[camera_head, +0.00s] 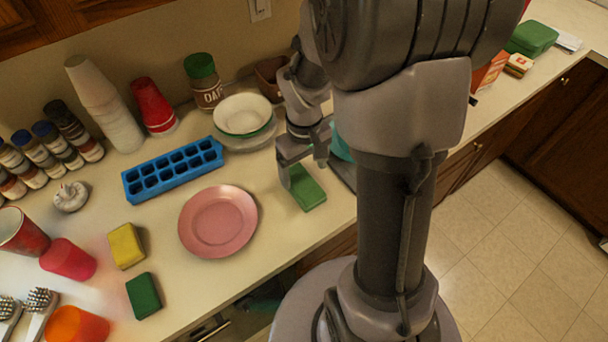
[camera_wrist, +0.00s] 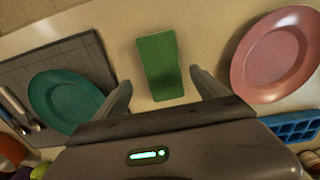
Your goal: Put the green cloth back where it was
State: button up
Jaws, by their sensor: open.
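A flat green rectangular piece (camera_head: 309,193), which looks like the green cloth, lies on the counter near its front edge, right of the pink plate. It also shows in the wrist view (camera_wrist: 160,68), lying flat ahead of the fingertips. My gripper (camera_head: 304,172) is open and empty just above it, at its back end. In the wrist view my fingers (camera_wrist: 161,90) stand on either side of the near end of the green piece, with bare counter between. I cannot tell whether they touch it.
A pink plate (camera_head: 218,222), a blue ice tray (camera_head: 172,171) and stacked bowls (camera_head: 242,115) stand left. A teal plate (camera_wrist: 62,103) rests on a grey mat (camera_wrist: 88,50). Yellow (camera_head: 126,246) and dark green sponges (camera_head: 143,296) lie front left. A green box-like item (camera_head: 531,38) sits far right.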

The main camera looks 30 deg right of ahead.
aim_at(303, 182)
jog(key=s+a+r+m+t+p, duration=0.1)
jog(key=a+r, duration=0.2)
jog(key=r, duration=0.4)
jog(key=s+a+r+m+t+p, duration=0.1)
jog(key=a+r, duration=0.1)
jog(key=r, duration=0.5)
jog(key=s+a+r+m+t+y, duration=0.2)
jog(key=s+a+r+t, duration=0.1)
jog(key=s+a+r, duration=0.4)
jog(key=s+a, duration=0.2)
jog(key=shift+s+a+m+t, duration=0.15)
jog(key=shift+a+m+t, duration=0.2)
jog(key=shift+m+t, duration=0.05)
